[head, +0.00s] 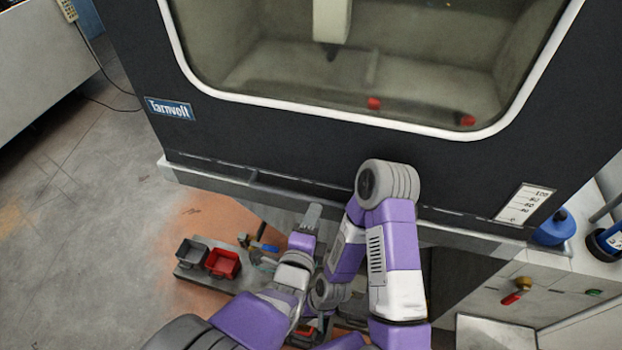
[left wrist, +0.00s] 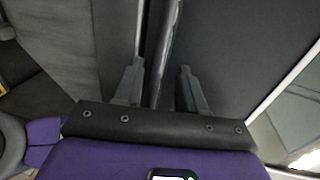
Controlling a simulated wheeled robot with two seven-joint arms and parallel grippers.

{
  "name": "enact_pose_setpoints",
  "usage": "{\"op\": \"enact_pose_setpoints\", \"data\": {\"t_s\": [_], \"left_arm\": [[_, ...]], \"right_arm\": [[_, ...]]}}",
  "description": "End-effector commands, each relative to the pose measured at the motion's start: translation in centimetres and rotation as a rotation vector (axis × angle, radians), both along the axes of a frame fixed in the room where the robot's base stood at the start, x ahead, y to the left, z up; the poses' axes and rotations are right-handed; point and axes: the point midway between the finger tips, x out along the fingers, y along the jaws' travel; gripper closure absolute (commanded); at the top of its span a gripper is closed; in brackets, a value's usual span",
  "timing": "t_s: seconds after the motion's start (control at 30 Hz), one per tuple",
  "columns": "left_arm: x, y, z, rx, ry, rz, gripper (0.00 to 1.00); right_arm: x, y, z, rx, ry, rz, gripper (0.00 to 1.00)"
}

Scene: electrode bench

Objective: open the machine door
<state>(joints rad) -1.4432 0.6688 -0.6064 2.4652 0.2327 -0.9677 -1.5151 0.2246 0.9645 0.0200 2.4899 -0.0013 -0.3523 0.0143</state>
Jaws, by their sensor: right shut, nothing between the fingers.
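The machine door (head: 300,128) is a dark panel with a large white-framed window, and it looks closed. A thin dark bar (head: 300,183) runs along its lower edge. My left gripper (head: 312,212) is just below that edge, pointing at it. In the left wrist view my left gripper (left wrist: 160,82) is open, and a grey metal bar (left wrist: 166,45) passes between its fingers in the picture. I cannot tell whether it touches them. The door also shows there as a dark panel (left wrist: 235,50). My right gripper (head: 325,325) is low in the head view, mostly hidden by my arms, shut and empty.
A light ledge (head: 215,180) juts out below the door. A grey bin (head: 190,252) and a red bin (head: 222,263) stand low on a tray at left. Open floor lies left.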

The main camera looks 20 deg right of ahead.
Motion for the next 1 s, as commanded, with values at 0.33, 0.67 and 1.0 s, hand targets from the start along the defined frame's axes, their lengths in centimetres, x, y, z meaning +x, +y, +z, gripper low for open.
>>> {"op": "enact_pose_setpoints", "data": {"t_s": [0.33, 0.67, 1.0], "left_arm": [[4.0, -3.0, -1.2, 0.0, -0.001, 0.0, 0.6], [5.7, -4.2, -1.5, 0.001, 0.001, 0.0, 0.6], [5.6, -4.2, -1.5, 0.0, 0.0, 0.0, 0.83]], "right_arm": [[-0.1, 0.0, -1.4, 0.0, 0.002, 0.0, 1.0], [-0.1, 0.0, -1.7, 0.0, 0.001, 0.0, 1.0], [0.0, 0.0, -1.7, 0.0, 0.001, 0.0, 1.0]]}}
